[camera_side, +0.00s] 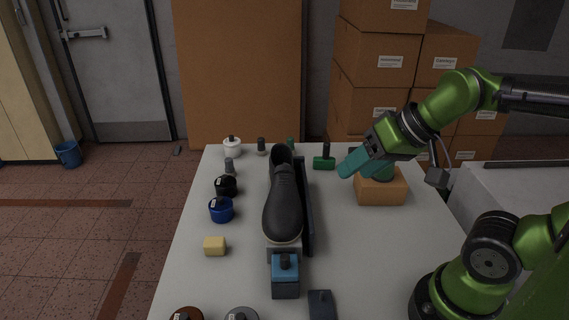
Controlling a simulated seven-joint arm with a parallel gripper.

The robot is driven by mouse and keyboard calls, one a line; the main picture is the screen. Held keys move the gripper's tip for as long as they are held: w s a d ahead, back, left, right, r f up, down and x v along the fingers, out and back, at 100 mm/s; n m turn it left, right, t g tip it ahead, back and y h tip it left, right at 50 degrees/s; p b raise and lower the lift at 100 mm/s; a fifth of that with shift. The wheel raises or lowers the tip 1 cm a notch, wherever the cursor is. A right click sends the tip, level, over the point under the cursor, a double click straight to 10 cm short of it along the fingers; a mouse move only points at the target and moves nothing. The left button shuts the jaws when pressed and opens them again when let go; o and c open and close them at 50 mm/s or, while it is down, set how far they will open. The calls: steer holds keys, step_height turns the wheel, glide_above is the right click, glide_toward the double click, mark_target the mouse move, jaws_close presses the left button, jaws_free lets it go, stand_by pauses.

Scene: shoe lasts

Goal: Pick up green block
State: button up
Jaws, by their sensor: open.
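A small green block-like piece (324,163) with an upright dark handle stands near the far edge of the table, right of the dark shoe. My gripper (363,170) is at the upper right, to the right of this green piece and apart from it. Its teal fingers point down and left, and they are open with nothing seen between them. An orange-brown block (380,191) sits on the table below the gripper. A green part shows just above that block; I cannot tell whether it rests on it or belongs to my gripper.
A dark shoe (283,205) stands in a holder mid-table, with a blue-topped clamp (285,268) at its front. Several jars and a yellow block (215,245) line the left side. Stacked cardboard boxes (375,58) stand behind. The table right of the shoe is mostly clear.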

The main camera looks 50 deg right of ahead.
steer(key=w+d+f+g, duration=0.1)
steer(key=w+d, duration=0.1)
steer(key=m+g+h, duration=0.1)
steer(key=g+h, duration=0.1)
steer(key=h, duration=0.2)
glide_toward(328, 144)
steer(key=x, duration=0.3)
steer(key=w+x, duration=0.1)
steer(key=x, duration=0.2)
steer(key=shift+r, duration=0.1)
steer(key=x, duration=0.4)
steer(key=shift+s+d, duration=0.1)
steer(key=shift+s, duration=0.25)
steer(key=shift+w+d+f, duration=0.1)
steer(key=shift+w+f, duration=0.15)
steer(key=shift+f, duration=0.45)
steer(key=shift+c, duration=0.4)
